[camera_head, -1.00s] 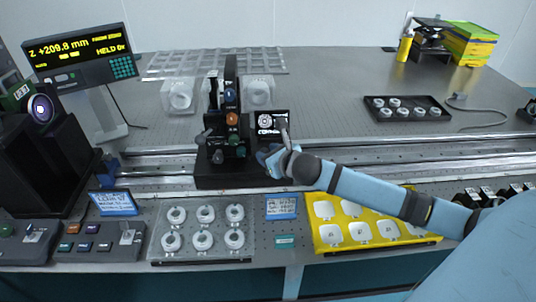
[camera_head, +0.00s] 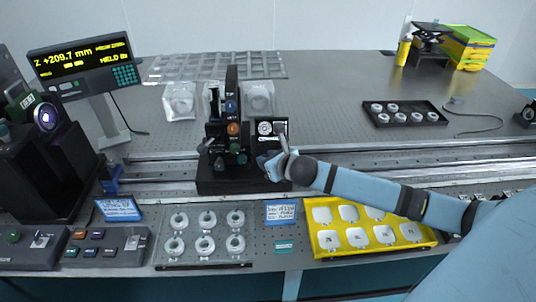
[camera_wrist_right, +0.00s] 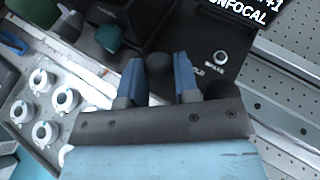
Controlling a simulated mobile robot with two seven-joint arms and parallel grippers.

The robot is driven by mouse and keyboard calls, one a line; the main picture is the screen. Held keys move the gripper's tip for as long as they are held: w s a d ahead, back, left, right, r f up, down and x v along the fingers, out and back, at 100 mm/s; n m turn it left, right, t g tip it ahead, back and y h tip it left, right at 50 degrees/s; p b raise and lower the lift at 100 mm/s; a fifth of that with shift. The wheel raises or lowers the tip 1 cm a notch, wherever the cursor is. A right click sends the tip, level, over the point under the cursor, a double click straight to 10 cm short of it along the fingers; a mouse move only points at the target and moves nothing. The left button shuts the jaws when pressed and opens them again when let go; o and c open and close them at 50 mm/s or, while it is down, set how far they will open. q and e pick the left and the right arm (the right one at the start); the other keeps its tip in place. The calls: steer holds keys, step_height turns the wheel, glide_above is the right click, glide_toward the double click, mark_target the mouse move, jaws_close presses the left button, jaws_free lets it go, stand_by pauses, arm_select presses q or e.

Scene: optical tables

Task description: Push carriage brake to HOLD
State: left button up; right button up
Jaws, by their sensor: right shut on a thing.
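The black carriage (camera_head: 215,180) stands on the rail at the middle, with knobs and an upright post. My right gripper (camera_head: 268,165) is at the right side of its base. In the right wrist view, its two blue fingers (camera_wrist_right: 160,80) are shut on a dark rounded brake knob (camera_wrist_right: 160,63), one finger on each side. A BRAKE label (camera_wrist_right: 220,84) and a partly hidden word ending in "LD" are beside the knob on the black face. The knob's exact setting cannot be told. My left gripper is not in view.
A display (camera_head: 85,65) at the left reads about Z +209.7 mm. A tray of white rings (camera_head: 207,219) and a yellow tray (camera_head: 322,240) are in front of the rail. A black tray of rings (camera_head: 405,105) stands behind.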

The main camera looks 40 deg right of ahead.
steer(key=w+g+p, duration=0.1)
steer(key=p, duration=0.3)
steer(key=d+r+m+g+y+p, duration=0.1)
steer(key=p, duration=0.4)
steer(key=w+r+g+p, duration=0.1)
steer(key=g+p, duration=0.1)
steer(key=p, duration=0.2)
steer(key=shift+w+d+r+m, duration=0.1)
steer(key=shift+w+d+m, duration=0.2)
steer(key=shift+w+d+g+y+p, duration=0.15)
steer(key=shift+w+g+y+p, duration=0.1)
steer(key=shift+g+y+p, duration=0.25)
steer(key=shift+w+d+f, duration=0.1)
steer(key=shift+w+f, duration=0.1)
steer(key=shift+f, duration=0.05)
steer(key=shift+w+d+f+m+g+y, duration=0.1)
steer(key=shift+w+f+m+g+y, duration=0.1)
steer(key=shift+m+g+y, duration=0.15)
steer(key=g+b, duration=0.1)
steer(key=b, duration=0.1)
steer(key=w+f+g+y+b, duration=0.1)
steer(key=b, duration=0.2)
steer(key=shift+w+d+m+g, duration=0.1)
steer(key=shift+d+m+g, duration=0.15)
steer(key=shift+d+m, duration=0.15)
steer(key=shift+w+d+g+y+b, duration=0.15)
steer(key=shift+w+g+y+b, duration=0.2)
steer(key=shift+b, duration=0.4)
steer(key=shift+s+r, duration=0.1)
steer(key=shift+s, duration=0.05)
